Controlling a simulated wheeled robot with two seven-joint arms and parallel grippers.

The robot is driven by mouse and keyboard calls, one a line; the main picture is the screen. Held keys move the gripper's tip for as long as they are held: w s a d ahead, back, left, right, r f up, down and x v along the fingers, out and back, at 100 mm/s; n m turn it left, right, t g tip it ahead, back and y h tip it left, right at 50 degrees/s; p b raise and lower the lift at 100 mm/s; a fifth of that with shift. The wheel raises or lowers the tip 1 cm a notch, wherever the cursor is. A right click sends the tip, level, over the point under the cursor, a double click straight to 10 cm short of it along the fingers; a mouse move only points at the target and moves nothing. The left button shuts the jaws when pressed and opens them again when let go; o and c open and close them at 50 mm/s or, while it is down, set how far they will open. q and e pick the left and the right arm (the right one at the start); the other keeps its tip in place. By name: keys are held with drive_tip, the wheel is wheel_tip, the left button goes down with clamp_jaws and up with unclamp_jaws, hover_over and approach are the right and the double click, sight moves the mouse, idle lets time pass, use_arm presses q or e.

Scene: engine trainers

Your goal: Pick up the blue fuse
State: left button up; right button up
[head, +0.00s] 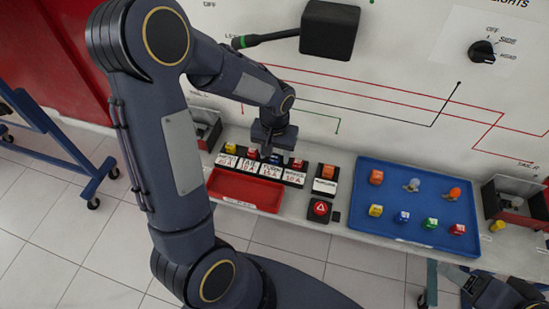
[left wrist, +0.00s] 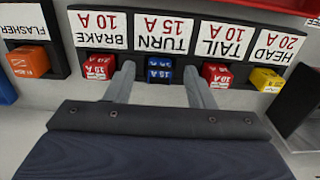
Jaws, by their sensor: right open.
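The blue fuse (left wrist: 159,69) sits in the holder above the label "TURN 15 A". In the left wrist view my left gripper (left wrist: 160,82) has one finger on each side of it, with gaps to the fuse, so it is open. In the head view my left gripper (head: 274,156) is over the fuse row and largely hides this fuse. Another blue fuse (head: 402,217) lies on the blue tray (head: 385,176). My right gripper (head: 497,294) is at the lower right edge, open and only partly in view.
Red fuses (left wrist: 96,66) (left wrist: 217,75) flank the blue one closely, with a yellow fuse (left wrist: 265,80) and an orange flasher (left wrist: 28,62) further out. A red tray (head: 245,190) lies in front of the row. A hazard switch (head: 320,208) stands right of it.

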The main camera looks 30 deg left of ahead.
sight(275, 155)
use_arm(q)
drive_tip(key=c, duration=1)
drive_tip(key=shift+r, duration=0.55)
wheel_tip(275, 155, up, 3)
drive_tip(key=shift+d+f+p, duration=0.15)
drive_tip(key=shift+f+p, duration=0.05)
drive_tip(key=shift+p, duration=0.1)
drive_tip(key=s+d+r+p, duration=0.2)
drive_tip(key=d+r, duration=0.4)
drive_tip(key=r, duration=0.1)
drive_tip(key=s+d+r+p, duration=0.3)
drive_tip(key=d+r, duration=0.3)
drive_tip(key=r, duration=0.2)
drive_tip(key=shift+s+d+r, duration=0.2)
drive_tip(key=shift+d, duration=0.15)
